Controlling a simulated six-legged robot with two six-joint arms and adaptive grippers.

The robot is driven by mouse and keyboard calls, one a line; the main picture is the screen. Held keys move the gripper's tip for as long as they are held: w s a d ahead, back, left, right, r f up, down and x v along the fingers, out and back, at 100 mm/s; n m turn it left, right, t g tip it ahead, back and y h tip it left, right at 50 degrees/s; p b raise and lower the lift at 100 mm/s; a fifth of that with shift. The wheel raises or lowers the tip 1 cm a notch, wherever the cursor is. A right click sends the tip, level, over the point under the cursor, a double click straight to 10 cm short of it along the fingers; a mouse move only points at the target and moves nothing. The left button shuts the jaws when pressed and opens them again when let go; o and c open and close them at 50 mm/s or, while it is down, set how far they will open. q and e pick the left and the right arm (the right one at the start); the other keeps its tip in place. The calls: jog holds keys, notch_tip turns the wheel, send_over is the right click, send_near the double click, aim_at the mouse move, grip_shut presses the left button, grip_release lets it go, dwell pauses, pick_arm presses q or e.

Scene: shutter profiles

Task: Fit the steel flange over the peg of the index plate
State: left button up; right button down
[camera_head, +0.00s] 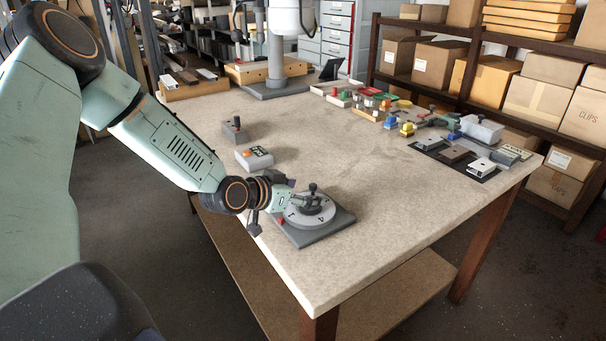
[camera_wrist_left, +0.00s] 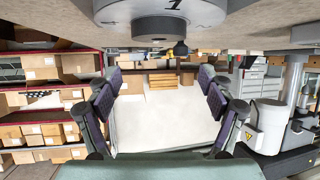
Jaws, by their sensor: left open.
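The index plate (camera_head: 338,225) is a dark square base with a light grey round dial near the table's front left edge. On the dial stands a raised grey hub with a dark upright knob (camera_head: 312,188). I cannot tell whether part of this hub is the steel flange. My left gripper (camera_head: 285,197) is beside the hub, on its left, low over the plate. In the left wrist view its two fingers (camera_wrist_left: 160,92) are spread with nothing between them. That view is upside down and shows the dial (camera_wrist_left: 200,9) and a round boss at the top. My right gripper is not in view.
A grey block with an orange top (camera_head: 254,158) and a dark block with a knob (camera_head: 235,130) stand behind the plate. Several coloured parts and a dark tray (camera_head: 455,153) occupy the far right. The table's middle is clear. Shelves of boxes (camera_head: 500,75) stand behind.

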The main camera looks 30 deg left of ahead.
pick_arm(q)
notch_tip(320, 180, up, 6)
dwell(0.5)
jog(key=shift+f, duration=4.95)
